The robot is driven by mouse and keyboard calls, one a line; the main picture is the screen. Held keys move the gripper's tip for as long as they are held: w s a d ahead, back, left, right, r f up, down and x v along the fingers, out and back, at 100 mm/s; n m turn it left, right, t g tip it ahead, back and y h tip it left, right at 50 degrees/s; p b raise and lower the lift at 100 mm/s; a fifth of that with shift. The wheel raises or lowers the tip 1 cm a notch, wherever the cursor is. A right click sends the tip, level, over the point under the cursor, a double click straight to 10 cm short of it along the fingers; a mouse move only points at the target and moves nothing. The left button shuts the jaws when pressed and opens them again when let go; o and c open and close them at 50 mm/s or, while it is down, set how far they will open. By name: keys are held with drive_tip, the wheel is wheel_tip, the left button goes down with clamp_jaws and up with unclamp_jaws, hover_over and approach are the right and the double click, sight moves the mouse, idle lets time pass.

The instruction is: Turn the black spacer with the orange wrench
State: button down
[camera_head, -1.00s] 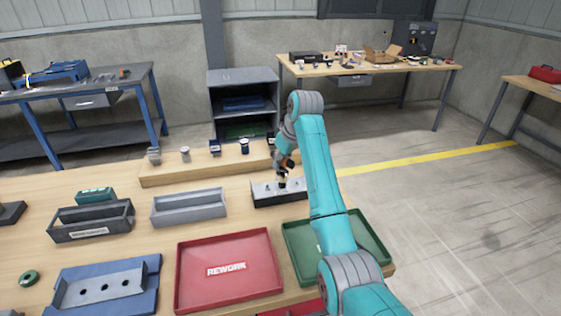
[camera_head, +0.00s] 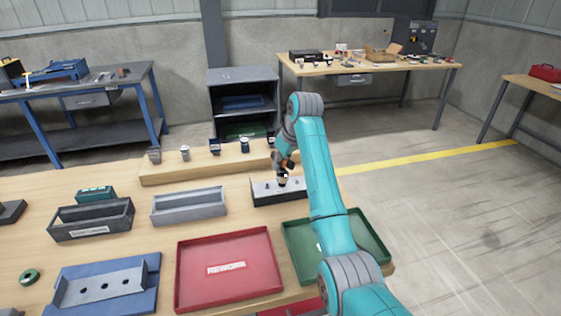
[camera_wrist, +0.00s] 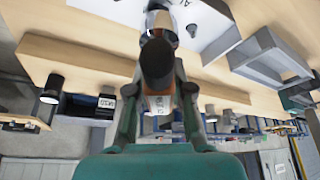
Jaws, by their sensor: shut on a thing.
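My gripper (camera_head: 284,172) is low over the grey-white fixture with a dark front (camera_head: 298,193), at the right end of the table. In the wrist view my gripper (camera_wrist: 158,98) is shut on a tool with a dark, rounded end (camera_wrist: 157,65) and a pale orange, lettered patch between the fingers; I take it for the orange wrench. The tool's end points at a shiny round part (camera_wrist: 158,22) on the fixture's pale top (camera_wrist: 208,28). The tool hides most of that part. I cannot make out the black spacer or whether the tool touches it.
A red REWORK tray (camera_head: 228,290) and a green tray (camera_head: 372,238) lie in front of the fixture. A grey bin (camera_head: 190,207) stands left of it. A raised wooden shelf (camera_head: 180,173) with several small parts is behind.

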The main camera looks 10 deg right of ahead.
drive_tip(key=shift+f, duration=0.55)
idle(0.6)
drive_tip(key=shift+d+m+t+h, duration=0.1)
drive_tip(key=shift+m+t+h, duration=0.25)
drive_tip(key=shift+m, duration=0.85)
drive_tip(key=shift+m+h, duration=0.35)
drive_tip(key=shift+m, duration=0.75)
drive_tip(key=shift+d+m+h, duration=0.15)
drive_tip(key=shift+m+h, duration=0.45)
drive_tip(key=shift+m, duration=0.6)
